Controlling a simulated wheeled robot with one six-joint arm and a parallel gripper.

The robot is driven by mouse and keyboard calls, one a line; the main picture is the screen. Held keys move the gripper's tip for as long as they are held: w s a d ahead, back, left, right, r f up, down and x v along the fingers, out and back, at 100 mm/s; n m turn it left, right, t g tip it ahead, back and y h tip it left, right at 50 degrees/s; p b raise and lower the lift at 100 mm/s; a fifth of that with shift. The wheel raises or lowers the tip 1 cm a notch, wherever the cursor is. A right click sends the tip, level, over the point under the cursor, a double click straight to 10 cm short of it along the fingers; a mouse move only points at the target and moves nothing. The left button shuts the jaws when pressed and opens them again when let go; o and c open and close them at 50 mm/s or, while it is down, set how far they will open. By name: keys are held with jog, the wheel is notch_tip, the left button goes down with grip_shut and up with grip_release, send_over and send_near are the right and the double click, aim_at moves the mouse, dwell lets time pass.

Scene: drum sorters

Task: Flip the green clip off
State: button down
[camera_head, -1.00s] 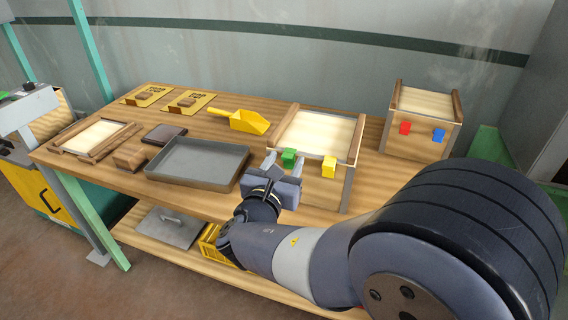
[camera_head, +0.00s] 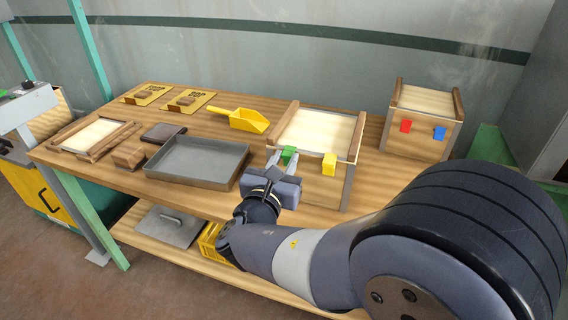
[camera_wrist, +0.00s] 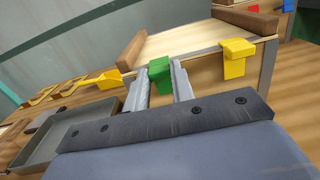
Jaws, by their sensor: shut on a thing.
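The green clip (camera_head: 289,155) sits on the front top edge of the nearer wooden box (camera_head: 318,184), left of the yellow clip (camera_head: 329,164). My gripper (camera_head: 283,159) is at the front of this box, with its fingers on either side of the green clip. In the wrist view the green clip (camera_wrist: 160,72) lies between the two grey fingertips (camera_wrist: 160,74), and the jaws are shut on it. The clip's top still meets the box's rim. The yellow clip also shows in the wrist view (camera_wrist: 237,58), to the right and apart from the fingers.
A grey tray (camera_head: 197,178) lies left of the box, with a yellow scoop (camera_head: 249,121) behind it. A second box (camera_head: 420,143) with a red clip (camera_head: 405,126) and a blue clip (camera_head: 439,134) stands at the back right.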

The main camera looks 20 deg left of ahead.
aim_at(286, 159)
jog(key=f+t+b, duration=0.1)
jog(key=t+b, duration=0.1)
jog(key=b, duration=0.3)
jog(key=s+f+t+b, duration=0.1)
jog(key=t+b, duration=0.2)
jog(key=b, duration=0.2)
jog(key=f+t+b, duration=0.1)
jog(key=t+b, duration=0.1)
jog(key=b, duration=0.3)
jog(key=shift+s+f, duration=0.2)
jog(key=shift+f, duration=0.2)
jog(key=shift+f+t+b, duration=0.1)
jog(key=shift+t+b, duration=0.7)
jog(key=shift+b, duration=0.25)
jog(key=c, duration=1.2)
grip_release()
jog(key=shift+s+a+h, duration=0.1)
jog(key=shift+h, duration=0.4)
jog(key=shift+y, duration=0.3)
